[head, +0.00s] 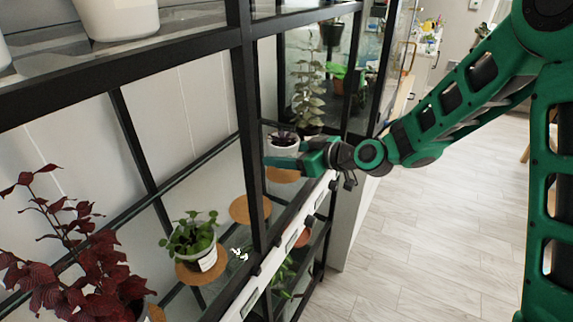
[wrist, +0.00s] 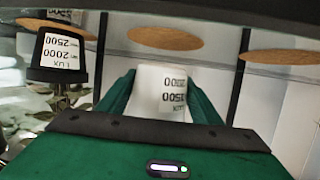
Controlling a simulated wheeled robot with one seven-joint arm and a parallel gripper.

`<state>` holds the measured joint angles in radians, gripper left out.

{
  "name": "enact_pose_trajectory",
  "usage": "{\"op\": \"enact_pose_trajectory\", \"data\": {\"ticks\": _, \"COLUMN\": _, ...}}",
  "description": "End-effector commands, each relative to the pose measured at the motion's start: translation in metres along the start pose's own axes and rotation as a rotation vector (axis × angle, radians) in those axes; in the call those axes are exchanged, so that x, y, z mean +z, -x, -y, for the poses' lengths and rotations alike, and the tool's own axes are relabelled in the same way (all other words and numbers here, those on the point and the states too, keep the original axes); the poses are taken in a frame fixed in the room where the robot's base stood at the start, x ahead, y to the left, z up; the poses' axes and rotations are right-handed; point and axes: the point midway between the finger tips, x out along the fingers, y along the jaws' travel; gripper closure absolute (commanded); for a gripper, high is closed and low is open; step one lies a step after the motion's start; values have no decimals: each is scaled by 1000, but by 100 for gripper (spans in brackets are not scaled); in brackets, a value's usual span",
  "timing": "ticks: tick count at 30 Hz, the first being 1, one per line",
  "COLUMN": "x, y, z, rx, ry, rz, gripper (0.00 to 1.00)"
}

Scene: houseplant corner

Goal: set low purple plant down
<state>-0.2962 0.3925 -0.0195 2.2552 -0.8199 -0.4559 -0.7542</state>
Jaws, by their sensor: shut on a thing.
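The low purple plant (head: 284,137) has dark leaves and sits in a small white pot (head: 284,148). My gripper (head: 292,158) is shut on this pot at the shelf's front. In the wrist view, which is upside down, the white pot (wrist: 162,95) is between the green jaws, its printed label towards me. A bare round cork mat (head: 283,175) lies below the pot in the head view. The wrist view shows a bare cork mat (wrist: 165,38) with a gap between it and the pot's base. The plant's leaves are hidden in the wrist view.
A green plant in a white pot (head: 206,258) stands on a cork mat near the front; another bare mat (head: 250,208) lies beyond it. A red-leaved plant (head: 75,255) is at left. A tall plant (head: 307,85) stands behind. A black shelf post (head: 250,130) is close by.

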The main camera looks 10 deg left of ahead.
Motion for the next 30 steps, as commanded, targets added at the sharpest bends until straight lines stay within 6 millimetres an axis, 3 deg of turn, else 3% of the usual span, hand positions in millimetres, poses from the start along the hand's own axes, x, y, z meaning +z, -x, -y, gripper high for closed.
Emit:
{"op": "enact_pose_trajectory", "data": {"ticks": 6, "x": 27, "y": -10, "z": 0, "rx": 0, "ry": -2, "rz": 1, "gripper": 73}}
{"op": "enact_pose_trajectory", "data": {"ticks": 17, "x": 31, "y": -12, "z": 0, "rx": 0, "ry": 0, "rz": 0, "gripper": 73}}
{"op": "enact_pose_trajectory", "data": {"ticks": 18, "x": 32, "y": -12, "z": 0, "rx": 0, "ry": 0, "rz": 2, "gripper": 36}}
{"op": "enact_pose_trajectory", "data": {"ticks": 20, "x": 32, "y": -12, "z": 0, "rx": 0, "ry": 0, "rz": 1, "gripper": 22}}
{"op": "enact_pose_trajectory", "data": {"ticks": 30, "x": 30, "y": -11, "z": 0, "rx": 0, "ry": 1, "rz": 1, "gripper": 22}}
